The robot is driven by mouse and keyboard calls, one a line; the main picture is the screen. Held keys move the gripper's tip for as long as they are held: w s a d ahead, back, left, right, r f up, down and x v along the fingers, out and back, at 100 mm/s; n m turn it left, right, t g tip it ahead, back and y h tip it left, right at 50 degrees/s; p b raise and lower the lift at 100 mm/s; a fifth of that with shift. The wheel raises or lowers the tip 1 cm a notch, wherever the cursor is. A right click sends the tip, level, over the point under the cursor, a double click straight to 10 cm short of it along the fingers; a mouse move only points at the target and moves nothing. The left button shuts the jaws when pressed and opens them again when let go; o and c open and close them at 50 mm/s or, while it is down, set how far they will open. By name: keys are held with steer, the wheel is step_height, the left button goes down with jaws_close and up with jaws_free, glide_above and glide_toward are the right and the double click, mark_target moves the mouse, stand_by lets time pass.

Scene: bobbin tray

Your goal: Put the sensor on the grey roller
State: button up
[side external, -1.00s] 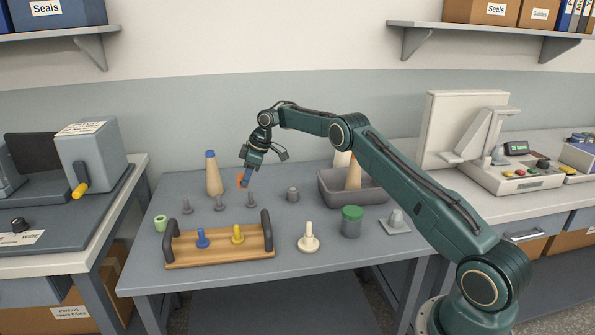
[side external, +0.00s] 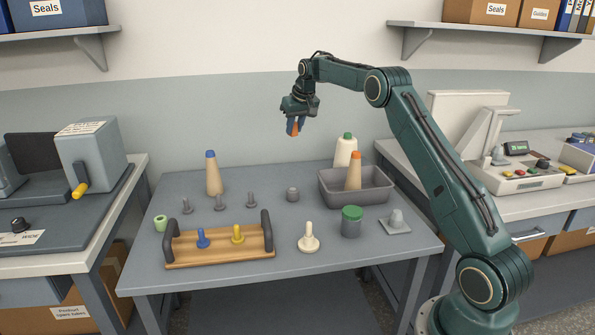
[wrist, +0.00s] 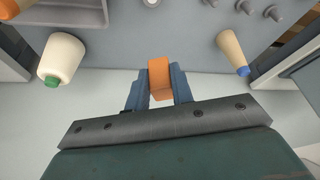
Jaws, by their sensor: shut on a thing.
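My gripper (side external: 296,122) is shut on a small orange block (side external: 294,128), held well above the back of the grey table. In the wrist view the orange block (wrist: 160,78) sits between the blue fingers of my gripper (wrist: 158,92). I take this block to be the sensor, though no label shows. A short grey cylinder (side external: 292,194), probably the grey roller, stands on the table below and apart from the block. In the wrist view only a small part of it seems to show at the top edge.
Three grey pegs (side external: 219,203) stand left of the cylinder. A cone with a blue tip (side external: 213,175) stands behind them. A grey bin (side external: 376,196) with an orange-tipped cone (side external: 354,170) stands right. A white bottle (side external: 345,152) is behind it. A wooden handled tray (side external: 220,257) lies in front.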

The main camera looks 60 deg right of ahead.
step_height(320, 180, down, 16)
steer(key=shift+r, duration=0.1)
stand_by(0.5)
steer(key=shift+f, duration=2.15)
steer(key=shift+f, duration=0.1)
steer(key=o, duration=1)
steer(key=v, duration=1.2)
steer(key=shift+s+a, duration=0.1)
